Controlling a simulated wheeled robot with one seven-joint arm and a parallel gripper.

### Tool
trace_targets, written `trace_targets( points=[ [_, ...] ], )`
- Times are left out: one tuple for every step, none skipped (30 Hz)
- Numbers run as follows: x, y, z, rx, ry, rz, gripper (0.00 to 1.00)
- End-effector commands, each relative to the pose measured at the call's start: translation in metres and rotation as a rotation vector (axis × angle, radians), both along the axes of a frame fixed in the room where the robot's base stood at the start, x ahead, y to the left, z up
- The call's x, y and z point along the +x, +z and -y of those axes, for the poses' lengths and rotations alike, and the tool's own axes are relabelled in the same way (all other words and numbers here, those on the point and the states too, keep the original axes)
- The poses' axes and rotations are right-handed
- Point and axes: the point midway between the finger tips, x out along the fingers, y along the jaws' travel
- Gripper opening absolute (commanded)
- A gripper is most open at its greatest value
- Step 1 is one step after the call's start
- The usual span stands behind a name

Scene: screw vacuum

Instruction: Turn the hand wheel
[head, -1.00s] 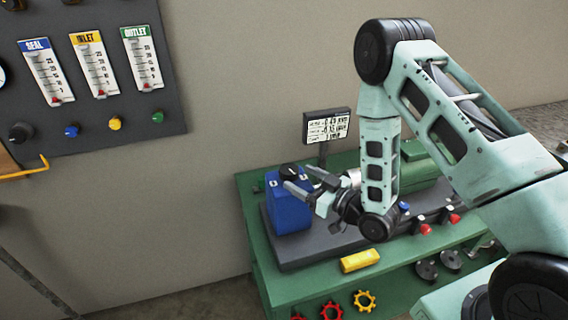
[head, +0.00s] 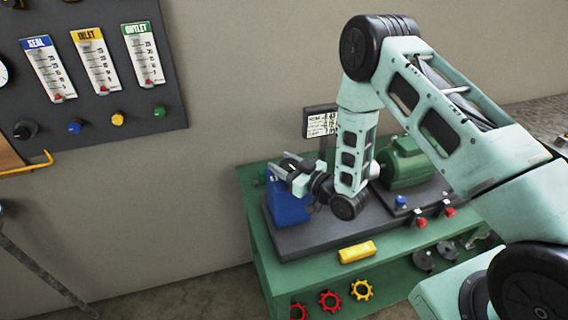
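A dark round part (head: 290,166), which may be the hand wheel, shows at the top of the blue pump body (head: 289,209) at the bench's left end. My gripper (head: 281,164) is over the top of the blue body. Its two fingers point left and are apart, with the dark part showing between or just behind them. I cannot tell whether they touch it. Toothed wheels, one red (head: 330,301) and one yellow (head: 362,290), sit low on the bench front; another red one (head: 298,311) is cut off by the picture's lower edge.
A green motor (head: 404,165) stands behind my forearm. A small display (head: 321,122) rises behind the pump. A yellow block (head: 357,252) lies on the green bench's front edge, with red knobs (head: 421,223) farther right. A gauge panel (head: 100,75) hangs on the wall at left.

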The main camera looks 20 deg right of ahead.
Motion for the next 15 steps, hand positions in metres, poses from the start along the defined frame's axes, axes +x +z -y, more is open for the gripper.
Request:
trace_targets(
  points=[
    [-0.0001,0.0001,0.0001,0.000,0.000,0.000,0.24],
    [-0.0001,-0.0001,0.0001,0.000,-0.001,0.000,0.25],
    [-0.0001,-0.0005,0.0001,0.001,-0.006,0.001,0.25],
    [-0.0001,-0.0010,0.0001,0.001,-0.014,0.000,0.25],
    [0.0001,-0.0015,0.0002,0.002,-0.026,0.001,0.25],
    [0.0003,-0.0023,0.0001,0.003,-0.048,0.002,0.25],
    [0.0006,-0.0028,0.0004,0.003,-0.069,0.002,0.25],
    [0.0008,-0.0034,0.0009,0.003,-0.092,0.002,0.25],
    [0.0007,-0.0036,0.0012,0.004,-0.123,0.001,0.25],
    [0.0011,-0.0034,0.0018,0.004,-0.146,0.002,0.25],
    [0.0014,-0.0031,0.0020,0.004,-0.167,0.002,0.25],
    [0.0016,-0.0030,0.0025,0.003,-0.194,0.003,0.25],
    [0.0016,-0.0029,0.0027,0.003,-0.212,0.001,0.25],
    [0.0017,-0.0026,0.0030,0.004,-0.227,0.001,0.25],
    [0.0017,-0.0022,0.0036,0.003,-0.245,0.001,0.25]
  ],
)
